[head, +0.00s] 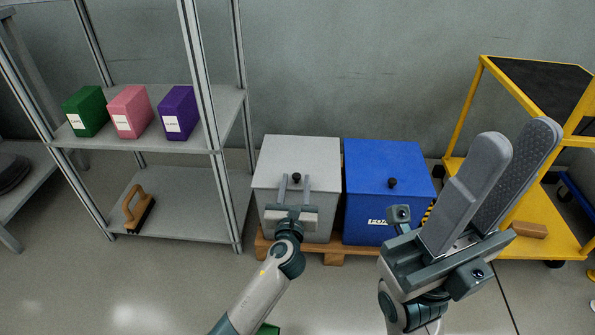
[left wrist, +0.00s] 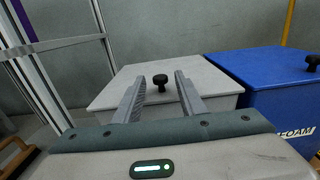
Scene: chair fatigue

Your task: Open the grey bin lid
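The grey bin (head: 270,212) stands on a low wooden pallet, with its flat grey lid (head: 297,152) closed. A black knob (head: 296,178) sits on the lid toward its front; it also shows in the left wrist view (left wrist: 160,81). My left gripper (head: 294,181) is over the front of the lid, open, with its fingers on either side of the knob in the picture. In the left wrist view (left wrist: 157,90) the knob appears between and beyond the fingertips; contact cannot be told. My right gripper (head: 516,139) is raised at the right, open and empty.
A blue bin (head: 390,165) with a black knob stands close to the right of the grey bin. A metal shelf (head: 180,190) with coloured boxes and a brush stands left. A yellow cart (head: 468,165) stands right. The pallet (head: 333,254) juts out in front.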

